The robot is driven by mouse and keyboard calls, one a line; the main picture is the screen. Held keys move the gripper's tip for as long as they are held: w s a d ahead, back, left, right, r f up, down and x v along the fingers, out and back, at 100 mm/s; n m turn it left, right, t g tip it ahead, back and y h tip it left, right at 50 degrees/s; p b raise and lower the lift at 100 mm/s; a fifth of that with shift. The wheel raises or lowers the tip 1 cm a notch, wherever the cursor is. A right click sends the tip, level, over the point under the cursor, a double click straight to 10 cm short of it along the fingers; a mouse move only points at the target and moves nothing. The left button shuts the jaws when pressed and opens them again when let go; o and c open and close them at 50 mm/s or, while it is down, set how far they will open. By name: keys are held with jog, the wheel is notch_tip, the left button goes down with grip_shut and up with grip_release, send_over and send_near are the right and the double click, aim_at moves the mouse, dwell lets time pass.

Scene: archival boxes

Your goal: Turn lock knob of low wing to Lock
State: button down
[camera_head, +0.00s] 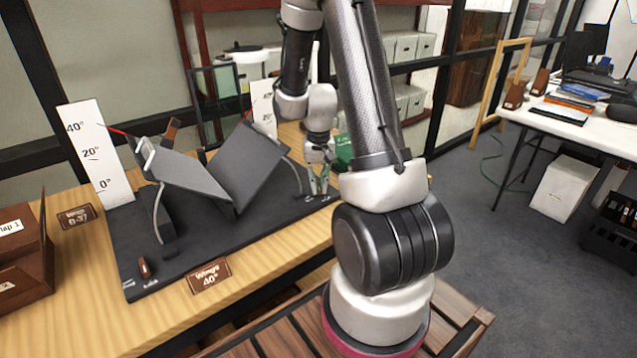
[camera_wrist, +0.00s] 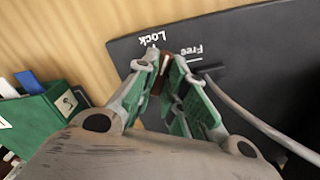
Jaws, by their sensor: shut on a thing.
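A black book cradle (camera_head: 235,225) stands on the wooden table with a left wing (camera_head: 188,177) and a right wing (camera_head: 250,160), both tilted in a V. My gripper (camera_head: 318,190) points down at the cradle's right end. In the wrist view my gripper (camera_wrist: 165,62) is shut on a small brown lock knob (camera_wrist: 165,72), mostly hidden by the fingers. The knob lies between the white word Lock (camera_wrist: 146,39) and the word Free (camera_wrist: 192,51); its exact angle is unclear. A second brown knob (camera_head: 145,267) sits at the cradle's left front corner.
A white angle scale (camera_head: 97,150) stands behind the left wing; another (camera_head: 263,105) is partly hidden behind the right. A sign (camera_head: 210,276) reads Wings 40°. A green box (camera_head: 343,150) stands just behind my gripper. A curved grey bar (camera_wrist: 260,125) runs close beside my fingers.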

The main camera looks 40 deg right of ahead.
aim_at(318, 186)
jog(key=n, duration=0.6)
dwell(0.6)
jog(key=c, duration=1.5)
grip_release()
notch_tip(318, 186, up, 12)
